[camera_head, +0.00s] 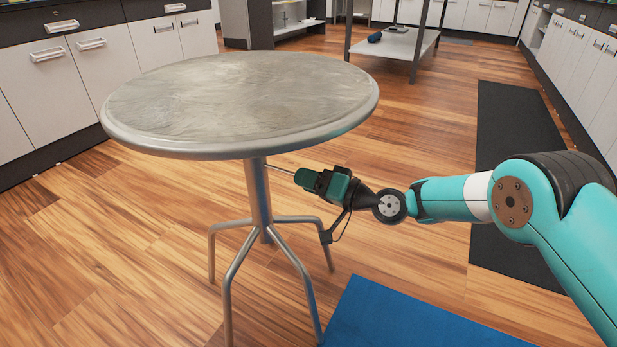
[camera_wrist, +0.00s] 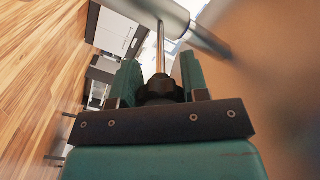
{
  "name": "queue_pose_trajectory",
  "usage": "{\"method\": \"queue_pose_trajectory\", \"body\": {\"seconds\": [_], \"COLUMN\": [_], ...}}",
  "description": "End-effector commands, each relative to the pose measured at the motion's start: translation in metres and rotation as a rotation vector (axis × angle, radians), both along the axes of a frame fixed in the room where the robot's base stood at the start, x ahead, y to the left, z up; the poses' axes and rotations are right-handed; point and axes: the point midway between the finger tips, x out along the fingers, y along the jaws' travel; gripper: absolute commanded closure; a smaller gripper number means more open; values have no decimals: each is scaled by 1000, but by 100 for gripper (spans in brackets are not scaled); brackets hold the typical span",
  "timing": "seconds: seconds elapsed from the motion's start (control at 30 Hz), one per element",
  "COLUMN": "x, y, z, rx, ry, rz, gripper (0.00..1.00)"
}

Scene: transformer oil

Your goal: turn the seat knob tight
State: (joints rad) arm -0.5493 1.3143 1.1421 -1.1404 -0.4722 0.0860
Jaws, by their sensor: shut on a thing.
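The seat knob (camera_wrist: 160,90) is a black lobed knob on a thin metal rod (camera_wrist: 160,48), seen in the wrist view. The rod also shows in the head view (camera_head: 281,169), running from the grey metal column (camera_head: 258,195) to my gripper. My gripper (camera_head: 306,179) is below the round seat's near right edge. In the wrist view my green fingers (camera_wrist: 160,78) stand on both sides of the knob and are shut on it. My gripper hides the knob in the head view.
The round grey seat (camera_head: 240,95) stands just above and left of my gripper, on splayed metal legs (camera_head: 298,275). A blue mat (camera_head: 410,320) lies on the floor in front. A black mat (camera_head: 515,130) lies at the right. White cabinets (camera_head: 85,85) line the left.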

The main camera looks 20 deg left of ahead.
Motion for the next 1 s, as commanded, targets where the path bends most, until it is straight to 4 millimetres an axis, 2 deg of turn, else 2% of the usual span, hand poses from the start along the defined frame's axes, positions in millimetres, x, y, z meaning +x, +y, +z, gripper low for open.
{"method": "queue_pose_trajectory", "body": {"seconds": [0.4, 1.0], "x": [0, 0], "y": [-1, -1], "z": [0, 0], "rx": [17, 21], "ry": [227, 274], "rz": [-1, -1], "gripper": [82, 82]}}
